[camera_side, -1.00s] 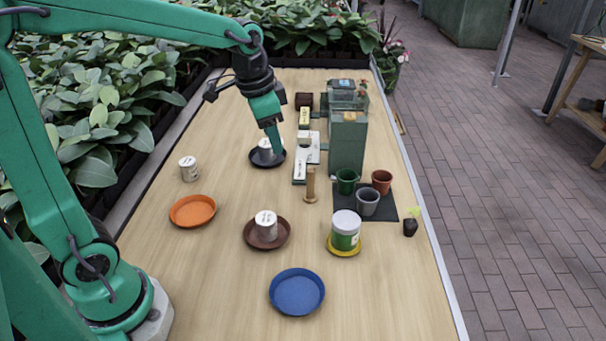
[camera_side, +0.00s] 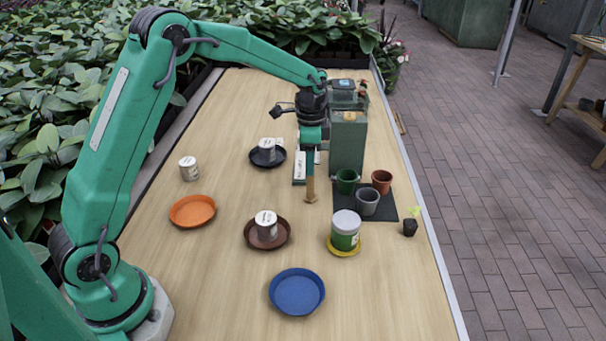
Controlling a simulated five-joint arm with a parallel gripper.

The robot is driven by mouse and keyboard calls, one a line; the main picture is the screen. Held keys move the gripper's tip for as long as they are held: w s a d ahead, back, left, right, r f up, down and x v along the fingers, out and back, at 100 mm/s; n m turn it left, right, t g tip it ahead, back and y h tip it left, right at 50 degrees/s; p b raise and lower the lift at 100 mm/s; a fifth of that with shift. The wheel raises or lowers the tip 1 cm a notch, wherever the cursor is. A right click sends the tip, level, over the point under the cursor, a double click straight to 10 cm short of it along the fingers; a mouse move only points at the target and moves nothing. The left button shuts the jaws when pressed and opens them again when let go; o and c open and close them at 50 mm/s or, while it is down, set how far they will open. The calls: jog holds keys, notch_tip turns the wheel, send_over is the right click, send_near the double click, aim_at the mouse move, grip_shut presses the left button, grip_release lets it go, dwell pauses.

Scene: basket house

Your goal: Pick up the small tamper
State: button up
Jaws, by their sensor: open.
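The small tamper (camera_side: 311,194) is a light wooden piece standing upright on the table, left of the dark mat. My gripper (camera_side: 310,172) is open and points down right over the tamper. Its fingers overlap the tamper's upper part in this view, so only the lower part and the wider foot show. I cannot tell whether the fingers touch it or stand around it.
A dark mat (camera_side: 385,213) with several small pots lies to the right. A tall green box (camera_side: 348,145) stands close behind. A white-lidded jar (camera_side: 346,230) on a yellow saucer, a brown saucer (camera_side: 252,236) with a white can, and a blue saucer (camera_side: 297,292) lie nearer.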

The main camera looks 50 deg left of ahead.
aim_at(311, 196)
jog(key=shift+f, duration=3.95)
grip_shut()
jog(key=shift+w+r, duration=0.1)
jog(key=shift+r, duration=0.05)
jog(key=shift+r, duration=0.55)
jog(key=r, duration=0.3)
jog(key=shift+d+r, duration=0.1)
jog(key=shift+d, duration=0.25)
jog(key=s+d+r, duration=0.5)
jog(key=d+r, duration=0.1)
jog(key=d, duration=0.3)
jog(key=shift+s+d+r, duration=0.2)
jog(key=shift+d, duration=0.2)
